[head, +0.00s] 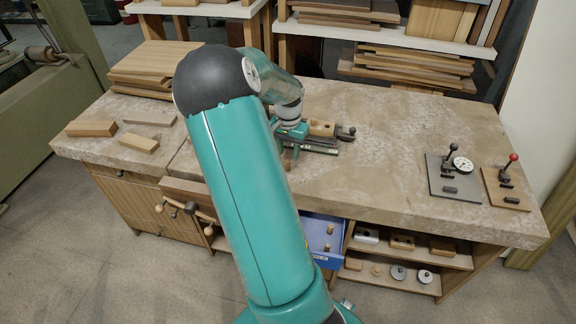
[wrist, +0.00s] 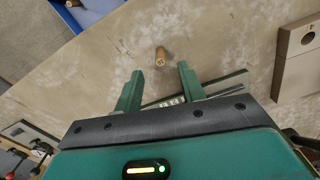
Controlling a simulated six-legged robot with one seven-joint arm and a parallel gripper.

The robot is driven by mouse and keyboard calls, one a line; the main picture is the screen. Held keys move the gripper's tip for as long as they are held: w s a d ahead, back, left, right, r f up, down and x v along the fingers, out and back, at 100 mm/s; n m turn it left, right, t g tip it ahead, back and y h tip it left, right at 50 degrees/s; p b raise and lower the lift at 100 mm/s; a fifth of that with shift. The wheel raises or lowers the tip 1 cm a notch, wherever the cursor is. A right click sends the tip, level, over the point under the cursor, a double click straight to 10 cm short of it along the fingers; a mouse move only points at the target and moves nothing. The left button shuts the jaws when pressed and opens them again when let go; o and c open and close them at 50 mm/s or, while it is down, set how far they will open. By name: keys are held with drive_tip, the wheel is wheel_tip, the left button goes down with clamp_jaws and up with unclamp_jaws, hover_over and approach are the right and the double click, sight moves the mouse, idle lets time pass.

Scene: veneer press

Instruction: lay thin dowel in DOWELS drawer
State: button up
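A short, light-brown dowel (wrist: 160,57) stands out on the stone-like benchtop in the wrist view, just beyond my fingertips and roughly midway between them. My gripper (wrist: 159,70) is open, with a green finger on each side and nothing between them. In the head view my gripper (head: 289,134) is low over the middle of the bench, partly hidden by my arm. A blue drawer (head: 314,232) is pulled out below the bench's front edge and holds short wooden dowels (head: 328,230). Its front label is too small to read surely. The drawer's blue edge (wrist: 62,17) shows in the wrist view.
A wooden block fixture (head: 322,128) with a dark rail stands right beside my gripper. A dial gauge (head: 461,164) and a red-knobbed clamp (head: 513,158) stand at the bench's right. Boards (head: 155,60) lie at the left. The benchtop's right middle is clear.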

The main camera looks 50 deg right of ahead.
sight(288, 161)
drive_tip(key=shift+f, duration=3.15)
clamp_jaws()
